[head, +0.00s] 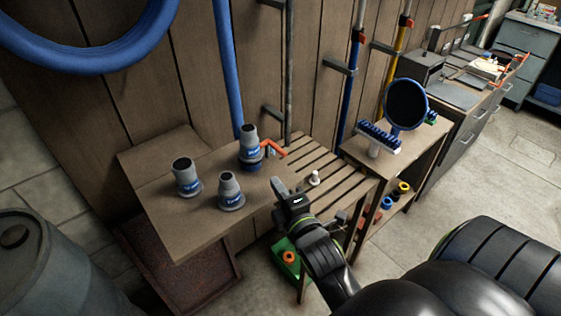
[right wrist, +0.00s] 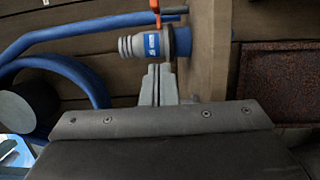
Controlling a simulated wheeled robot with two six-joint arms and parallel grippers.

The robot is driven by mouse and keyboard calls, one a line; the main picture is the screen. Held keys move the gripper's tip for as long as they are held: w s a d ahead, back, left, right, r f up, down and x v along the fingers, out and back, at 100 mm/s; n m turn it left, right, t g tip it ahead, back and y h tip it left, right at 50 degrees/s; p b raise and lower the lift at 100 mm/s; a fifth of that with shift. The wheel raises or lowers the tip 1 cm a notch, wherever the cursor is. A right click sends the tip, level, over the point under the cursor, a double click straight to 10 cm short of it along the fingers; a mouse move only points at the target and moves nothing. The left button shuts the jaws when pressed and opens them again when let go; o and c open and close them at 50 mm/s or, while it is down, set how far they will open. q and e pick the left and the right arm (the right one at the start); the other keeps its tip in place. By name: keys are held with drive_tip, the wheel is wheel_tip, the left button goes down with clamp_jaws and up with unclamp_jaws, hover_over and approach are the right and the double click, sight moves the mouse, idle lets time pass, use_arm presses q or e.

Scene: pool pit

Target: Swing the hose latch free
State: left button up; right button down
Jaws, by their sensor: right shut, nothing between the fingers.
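An orange-red latch lever (head: 273,147) sticks out to the right beside a grey hose fitting with a blue collar (head: 250,147), at the back of the wooden bench. My right gripper (head: 279,186) is shut and empty, in front of the lever in the head view. In the right wrist view its fingers (right wrist: 158,70) point at the fitting; I cannot tell whether they touch it. My left gripper is not in view.
Two more grey fittings (head: 185,178) (head: 230,192) stand on the bench (head: 165,220). A small white piece (head: 314,179) stands on the slatted part. A blue pipe (head: 228,70) rises behind the lever. A brush and round blue-rimmed disc (head: 406,105) are on the right table.

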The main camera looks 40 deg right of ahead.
drive_tip(key=w, duration=0.3)
drive_tip(key=w+d, duration=0.1)
drive_tip(key=w, duration=0.2)
drive_tip(key=shift+w+d+r+p, duration=0.1)
drive_tip(key=shift+w+d+p, duration=0.05)
drive_tip(key=shift+p, duration=0.2)
drive_tip(key=shift+d, duration=1.85)
